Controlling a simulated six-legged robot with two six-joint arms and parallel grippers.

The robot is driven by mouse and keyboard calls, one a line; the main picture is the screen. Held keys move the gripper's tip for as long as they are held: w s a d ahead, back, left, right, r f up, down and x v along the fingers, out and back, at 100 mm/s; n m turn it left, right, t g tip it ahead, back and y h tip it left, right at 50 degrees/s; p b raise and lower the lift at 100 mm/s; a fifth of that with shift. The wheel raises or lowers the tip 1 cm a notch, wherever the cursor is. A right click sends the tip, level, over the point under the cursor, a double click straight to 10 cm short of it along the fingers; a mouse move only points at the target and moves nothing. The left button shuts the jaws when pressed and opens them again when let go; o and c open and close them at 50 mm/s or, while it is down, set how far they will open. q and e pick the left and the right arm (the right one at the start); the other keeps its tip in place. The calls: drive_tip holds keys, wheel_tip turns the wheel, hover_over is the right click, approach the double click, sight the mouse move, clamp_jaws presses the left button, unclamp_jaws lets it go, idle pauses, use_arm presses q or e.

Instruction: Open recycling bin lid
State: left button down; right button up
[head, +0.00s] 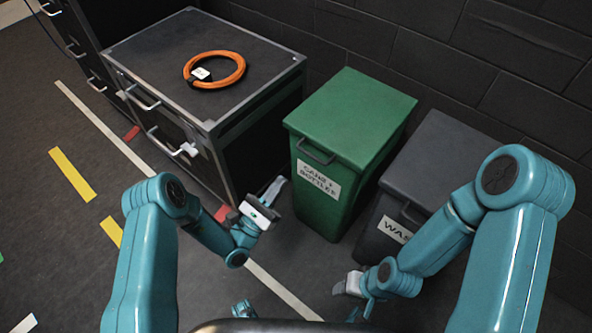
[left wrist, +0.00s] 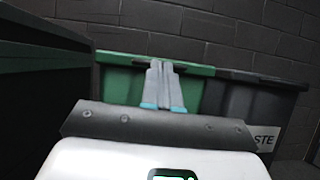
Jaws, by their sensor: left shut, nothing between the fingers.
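The green bin (head: 338,195) stands in the middle of the head view, with a white label reading "CANS + BOTTLES". Its green lid (head: 352,112) is down, and a dark handle (head: 316,154) sits at its front edge. My left gripper (head: 279,184) is shut and empty, to the left of the bin and lower than its lid. In the left wrist view the closed fingers (left wrist: 162,68) overlap the front of the green bin (left wrist: 122,85); I cannot tell whether they touch it. My right gripper (head: 345,287) is low in front of the bins, and its fingers are not clear.
A dark grey waste bin (head: 436,167) stands close at the right of the green bin. A black cabinet (head: 150,58) with metal handles is at the left, an orange cable coil (head: 214,70) on top. A block wall is behind. The floor in front is mostly clear.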

use_arm(q)
wheel_tip(320, 180, down, 5)
drive_tip(key=b, duration=0.2)
drive_tip(key=w+d+r+b, duration=0.1)
drive_tip(key=w+d+r, duration=0.4)
drive_tip(key=w+r, duration=0.3)
drive_tip(key=shift+r+n+y+b, duration=0.3)
drive_tip(key=shift+r+n+y, duration=0.05)
drive_tip(key=shift+n+y, duration=0.05)
use_arm(e)
drive_tip(key=shift+w+f, duration=0.15)
drive_tip(key=shift+f, duration=2.15)
